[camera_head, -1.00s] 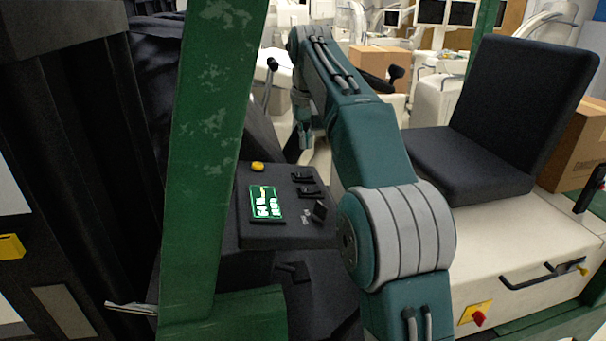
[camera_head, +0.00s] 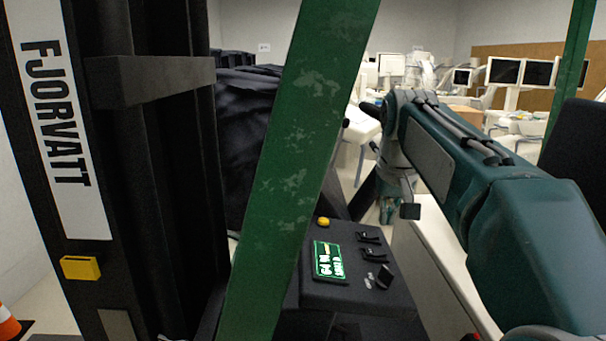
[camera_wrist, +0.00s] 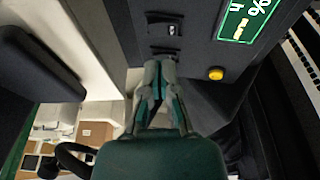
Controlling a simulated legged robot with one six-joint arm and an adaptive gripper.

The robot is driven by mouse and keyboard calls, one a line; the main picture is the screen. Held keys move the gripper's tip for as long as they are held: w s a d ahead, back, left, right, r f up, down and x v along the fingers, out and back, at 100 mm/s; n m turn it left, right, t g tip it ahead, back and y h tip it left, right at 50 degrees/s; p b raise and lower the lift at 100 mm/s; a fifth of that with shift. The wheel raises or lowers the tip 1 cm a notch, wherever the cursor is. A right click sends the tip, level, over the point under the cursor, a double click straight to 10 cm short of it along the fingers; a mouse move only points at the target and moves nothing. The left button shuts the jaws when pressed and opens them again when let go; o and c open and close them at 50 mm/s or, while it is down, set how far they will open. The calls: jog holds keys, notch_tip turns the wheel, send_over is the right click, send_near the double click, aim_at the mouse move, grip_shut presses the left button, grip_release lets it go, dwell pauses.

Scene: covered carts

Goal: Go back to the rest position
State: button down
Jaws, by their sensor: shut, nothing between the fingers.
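My gripper (camera_wrist: 158,80) is shut and empty in the wrist view. Its two grey-and-teal fingers lie together, just short of the dark control panel in that picture. I cannot tell whether they touch it. In the head view my teal arm comes in from the lower right and reaches away to the upper left. Its far end hangs down behind the panel, and the fingertips there are too small to make out. The black control panel (camera_head: 352,296) has a lit green display (camera_head: 328,261), a yellow button (camera_head: 323,222) and several black switches. It also shows in the wrist view (camera_wrist: 200,20).
A green scuffed post (camera_head: 300,130) leans across the head view, left of my arm. A black frame with a white FJORVATT sign (camera_head: 62,120) stands at the left. A black seat back (camera_head: 585,150) is at the right edge. Monitors and white equipment stand far behind.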

jog(key=s+f+t, duration=0.1)
jog(key=s+f, duration=0.7)
jog(key=s, duration=0.4)
jog(key=s+f+t, duration=0.1)
jog(key=s+f, duration=0.7)
jog(key=s, duration=0.5)
jog(key=shift+f+t, duration=0.15)
jog(key=shift+t, duration=0.15)
jog(key=shift+w, duration=0.1)
jog(key=w+r+g, duration=0.1)
jog(key=w+r, duration=1)
jog(key=w, duration=0.4)
jog(key=w+a+r+g, duration=0.1)
jog(key=w+r, duration=1)
jog(key=w, duration=0.4)
jog(key=shift+r+h, duration=0.15)
jog(key=shift+h, duration=0.15)
jog(key=shift+w, duration=0.1)
